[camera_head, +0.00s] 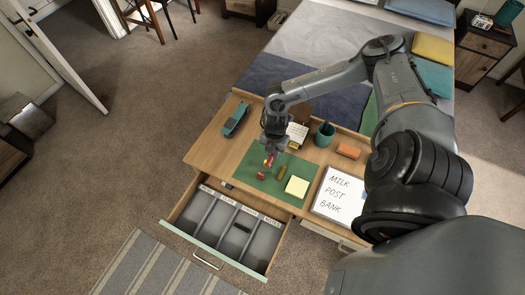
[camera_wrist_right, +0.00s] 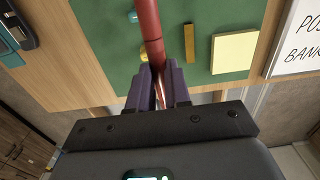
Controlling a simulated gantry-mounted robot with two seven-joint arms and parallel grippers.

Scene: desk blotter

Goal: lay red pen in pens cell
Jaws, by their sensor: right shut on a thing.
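My right gripper (camera_head: 270,150) is shut on the red pen (camera_wrist_right: 149,28), low over the green blotter (camera_head: 246,172). In the right wrist view the pen runs up from between the fingertips (camera_wrist_right: 158,88) to the top edge; its far end is cut off there. In the head view only small red parts of it show below the fingers. The open drawer (camera_head: 190,237) at the desk's front has several long grey cells with white labels along the back, too small to read surely, so I cannot tell which is the pens cell. My left gripper is not in view.
On the blotter lie a yellow note pad (camera_head: 297,186) and a brownish-yellow stick (camera_head: 282,173). A whiteboard (camera_head: 339,194), orange block (camera_head: 348,151), green cup (camera_head: 325,134) and teal object (camera_head: 236,119) stand around. A small dark thing (camera_head: 242,228) lies in the drawer.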

